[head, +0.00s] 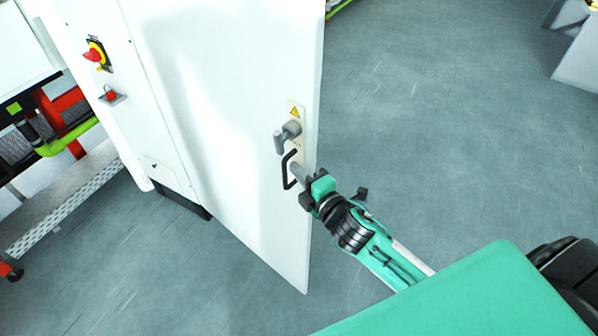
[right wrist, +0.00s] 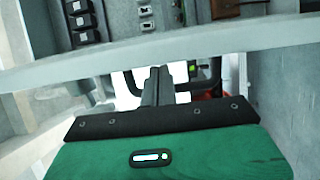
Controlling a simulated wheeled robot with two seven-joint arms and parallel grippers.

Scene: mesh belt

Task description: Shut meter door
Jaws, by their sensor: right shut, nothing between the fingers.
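The white meter door (head: 225,130) stands open, swung out from the cabinet (head: 160,120) in the head view. A black loop handle (head: 286,170) is on its face near the free edge, below a grey latch knob (head: 287,135). My right gripper (head: 297,172) is shut and empty, its fingertips beside the handle; I cannot tell if they touch it. In the right wrist view the shut fingers (right wrist: 158,85) point up toward the pale door edge (right wrist: 190,54), with the dark handle (right wrist: 208,78) just behind them. My left gripper is out of view.
A red and yellow switch (head: 95,55) and a red button (head: 110,95) are on the cabinet front. The belt machine (head: 50,120) with green and red parts is at the left. Grey floor (head: 440,120) is clear to the right. Dark devices (right wrist: 85,22) show beyond the door edge.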

